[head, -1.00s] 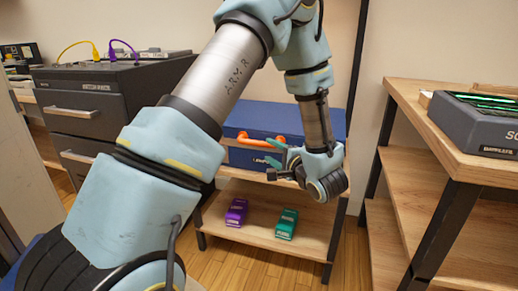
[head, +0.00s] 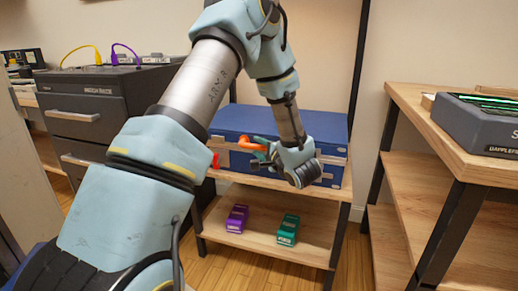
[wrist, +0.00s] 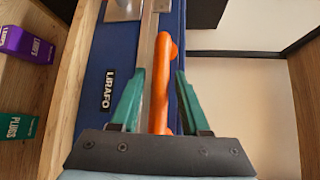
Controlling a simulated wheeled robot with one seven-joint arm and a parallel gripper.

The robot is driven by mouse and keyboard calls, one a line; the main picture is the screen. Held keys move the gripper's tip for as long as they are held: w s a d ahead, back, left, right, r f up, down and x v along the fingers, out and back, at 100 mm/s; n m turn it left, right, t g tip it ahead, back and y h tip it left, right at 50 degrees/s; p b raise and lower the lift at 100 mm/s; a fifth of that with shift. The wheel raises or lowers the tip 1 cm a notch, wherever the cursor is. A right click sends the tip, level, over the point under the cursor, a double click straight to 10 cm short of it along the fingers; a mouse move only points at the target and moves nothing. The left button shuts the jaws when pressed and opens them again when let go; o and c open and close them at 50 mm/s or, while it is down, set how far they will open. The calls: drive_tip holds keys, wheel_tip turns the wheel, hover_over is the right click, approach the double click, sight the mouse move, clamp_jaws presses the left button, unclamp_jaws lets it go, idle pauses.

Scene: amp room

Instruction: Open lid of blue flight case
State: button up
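The blue flight case (head: 325,122) lies on the upper board of a wooden shelf unit in the head view, its lid down. A metal band runs along its front edge. An orange handle (head: 246,143) sits at its front, partly hidden by my gripper. My gripper (head: 256,148) is in front of the case. In the wrist view, my gripper (wrist: 159,85) has its green fingers spread apart, with the orange handle (wrist: 163,65) between them. Gaps show beside the handle. The case's blue front with a white-lettered label (wrist: 108,90) is at left.
A purple box (head: 236,218) and a green box (head: 287,229) stand on the lower shelf board. A wooden rack (head: 435,110) with a grey device (head: 480,122) is at right. A dark drawer cabinet (head: 90,105) stands at left. A black shelf post rises behind the case.

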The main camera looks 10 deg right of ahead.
clamp_jaws()
idle(1.1)
